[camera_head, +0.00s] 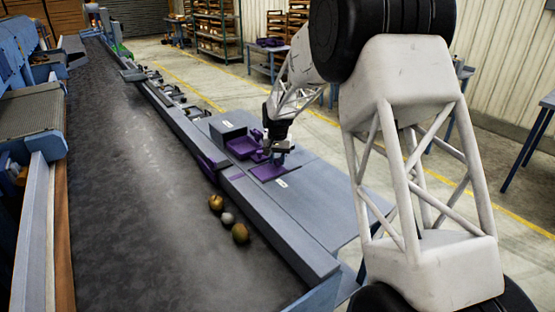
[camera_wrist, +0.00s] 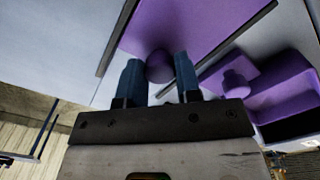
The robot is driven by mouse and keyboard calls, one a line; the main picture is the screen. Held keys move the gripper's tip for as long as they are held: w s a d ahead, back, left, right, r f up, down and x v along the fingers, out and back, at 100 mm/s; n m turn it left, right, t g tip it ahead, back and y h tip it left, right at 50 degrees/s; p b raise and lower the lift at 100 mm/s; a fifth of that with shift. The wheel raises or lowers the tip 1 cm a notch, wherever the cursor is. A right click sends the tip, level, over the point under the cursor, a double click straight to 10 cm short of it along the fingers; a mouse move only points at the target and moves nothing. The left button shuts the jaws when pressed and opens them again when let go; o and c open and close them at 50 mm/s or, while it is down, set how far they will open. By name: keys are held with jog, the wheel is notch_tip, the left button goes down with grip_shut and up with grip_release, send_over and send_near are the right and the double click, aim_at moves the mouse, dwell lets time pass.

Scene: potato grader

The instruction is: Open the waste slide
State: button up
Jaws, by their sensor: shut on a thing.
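A flat purple slide plate (camera_head: 268,172) is set into the grey worktop beside the conveyor; it also shows in the wrist view (camera_wrist: 195,25). Its round purple knob (camera_wrist: 159,68) sits between the two blue fingertips of my gripper (camera_wrist: 158,78), which is shut on it. In the head view my gripper (camera_head: 279,150) points down over the plate, and the knob is hidden there. I cannot read a label to tell whether this is the waste slide. A second purple slide with its own knob (camera_wrist: 236,82) is to the right in the wrist view, next to an open purple recess (camera_wrist: 280,82).
A purple tray-like opening (camera_head: 243,148) and a grey box (camera_head: 227,131) lie just left of my gripper. The grey worktop (camera_head: 315,205) towards the front is clear.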

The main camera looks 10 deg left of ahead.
jog(key=shift+w+d, duration=3)
jog(key=shift+w, duration=0.05)
grip_shut()
jog(key=o, duration=1)
grip_release()
jog(key=shift+r, duration=0.2)
jog(key=shift+r, duration=3.75)
jog(key=shift+s+d+r, duration=0.1)
